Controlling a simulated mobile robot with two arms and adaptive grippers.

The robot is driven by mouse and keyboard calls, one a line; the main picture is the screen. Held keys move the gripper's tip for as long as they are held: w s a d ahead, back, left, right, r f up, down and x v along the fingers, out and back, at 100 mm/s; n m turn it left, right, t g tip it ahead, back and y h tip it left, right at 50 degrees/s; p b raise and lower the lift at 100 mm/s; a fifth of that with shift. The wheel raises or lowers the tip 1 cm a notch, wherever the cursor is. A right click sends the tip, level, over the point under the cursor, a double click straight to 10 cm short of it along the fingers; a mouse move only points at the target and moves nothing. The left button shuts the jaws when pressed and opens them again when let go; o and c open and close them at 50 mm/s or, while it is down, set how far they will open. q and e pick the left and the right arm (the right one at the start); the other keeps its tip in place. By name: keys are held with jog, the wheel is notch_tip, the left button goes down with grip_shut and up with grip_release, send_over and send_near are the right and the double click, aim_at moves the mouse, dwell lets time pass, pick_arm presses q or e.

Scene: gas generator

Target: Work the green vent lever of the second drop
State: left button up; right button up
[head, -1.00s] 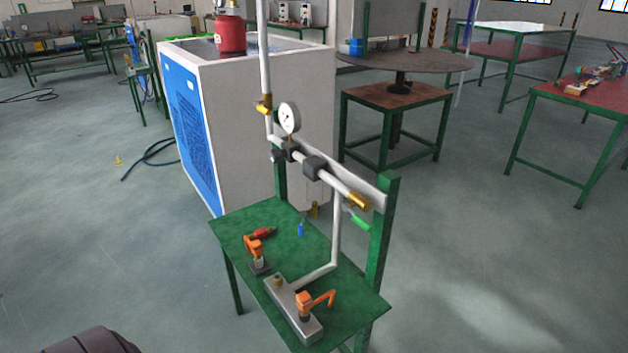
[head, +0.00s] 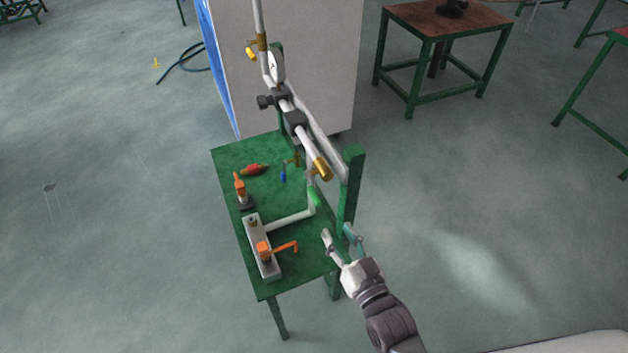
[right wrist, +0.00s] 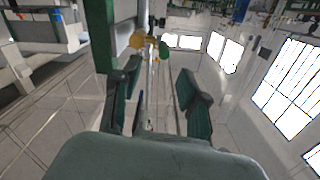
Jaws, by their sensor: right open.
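The green vent lever (head: 314,197) hangs below the brass-ended pipe (head: 321,170) at the near end of the manifold, above the green table. My right gripper (head: 338,234) is open and empty, below and to the right of the lever, beside the green post at the table's right edge. In the right wrist view my two dark fingers (right wrist: 160,98) stand apart. A small green part (right wrist: 163,50), seemingly the lever, shows beyond them beside a brass end (right wrist: 137,40), with clear space between. My left gripper is out of view.
The green table (head: 285,285) carries an orange-handled valve block (head: 262,265), another orange fitting (head: 240,190) and a red-handled part (head: 255,169). A blue lever (head: 283,176) hangs further back. The green post (head: 353,180) stands close to my gripper.

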jog(key=p, duration=0.1)
send_near(311, 190)
jog(key=shift+x, duration=1.15)
jog(key=x, duration=0.2)
jog(key=p+x, duration=0.1)
jog(key=x, duration=0.5)
jog(key=shift+w+d+f, duration=0.1)
jog(key=shift+f, duration=0.3)
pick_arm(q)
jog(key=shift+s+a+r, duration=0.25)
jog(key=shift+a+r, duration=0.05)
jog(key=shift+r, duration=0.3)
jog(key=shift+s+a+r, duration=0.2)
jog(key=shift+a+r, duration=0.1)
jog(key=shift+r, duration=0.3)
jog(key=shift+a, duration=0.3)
pick_arm(e)
grip_shut()
